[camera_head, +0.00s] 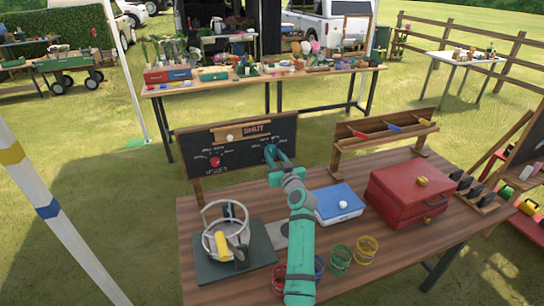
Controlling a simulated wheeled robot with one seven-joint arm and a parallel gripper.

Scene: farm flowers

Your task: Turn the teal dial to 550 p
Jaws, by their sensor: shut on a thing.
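A black board (240,170) stands upright at the back left of the wooden table, with white scale markings on its left and right halves. My gripper (274,153) is at the board's right half, in the middle of the right-hand scale. It is shut on the teal dial there. The dial is mostly hidden behind the fingers, which are also teal, and I cannot read where it points. A red dial (215,161) sits on the board's left half, apart from my gripper. The numbers are too small to read.
On the wooden table (240,285) are a dark base (207,273) with a wire ring device, a blue-and-white box (339,204), a red case (408,193), several coloured jars, and a wooden rack (384,136) at the back. My arm crosses the table's middle.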

